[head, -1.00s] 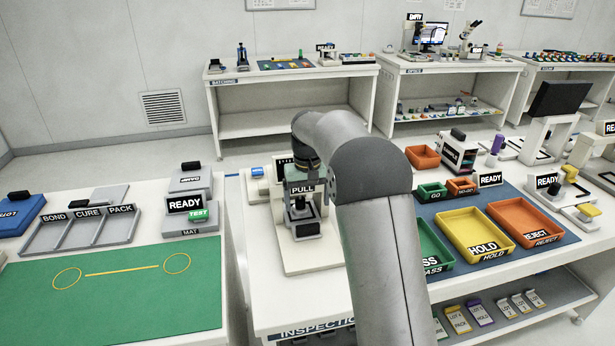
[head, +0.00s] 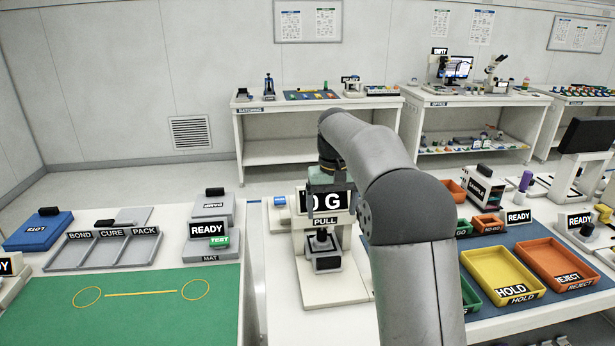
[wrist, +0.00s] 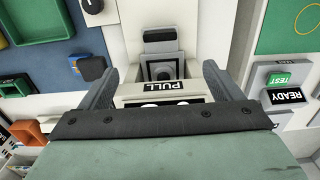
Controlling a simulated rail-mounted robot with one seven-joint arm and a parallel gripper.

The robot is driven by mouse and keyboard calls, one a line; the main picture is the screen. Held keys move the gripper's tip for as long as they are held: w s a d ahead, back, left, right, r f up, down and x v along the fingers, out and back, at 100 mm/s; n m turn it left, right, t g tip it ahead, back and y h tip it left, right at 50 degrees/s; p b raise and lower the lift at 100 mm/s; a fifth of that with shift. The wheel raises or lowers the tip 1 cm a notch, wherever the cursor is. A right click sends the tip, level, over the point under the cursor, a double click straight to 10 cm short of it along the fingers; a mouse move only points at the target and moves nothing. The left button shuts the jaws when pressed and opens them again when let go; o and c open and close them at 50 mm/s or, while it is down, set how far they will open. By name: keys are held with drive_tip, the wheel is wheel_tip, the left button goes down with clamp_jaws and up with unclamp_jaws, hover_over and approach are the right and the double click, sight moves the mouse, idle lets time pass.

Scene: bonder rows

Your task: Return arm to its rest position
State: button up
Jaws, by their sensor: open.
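My arm crosses the middle of the head view, bent at the elbow. The pull tester also shows in the wrist view (wrist: 165,22), between and beyond the fingers.
The green mat (head: 150,305) and READY unit (head: 208,229) are to the left. The yellow HOLD tray (head: 502,275), orange REJECT tray (head: 558,265) and small bins are to the right of my arm. Benches (head: 320,125) stand at the back, with clear floor before them.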

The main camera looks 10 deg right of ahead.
drive_tip(key=s+f, duration=0.3)
drive_tip(key=s, duration=0.9)
drive_tip(key=s+f, duration=0.3)
drive_tip(key=s, duration=1)
drive_tip(key=s+f, duration=0.3)
drive_tip(key=s, duration=0.9)
drive_tip(key=shift+s, duration=0.25)
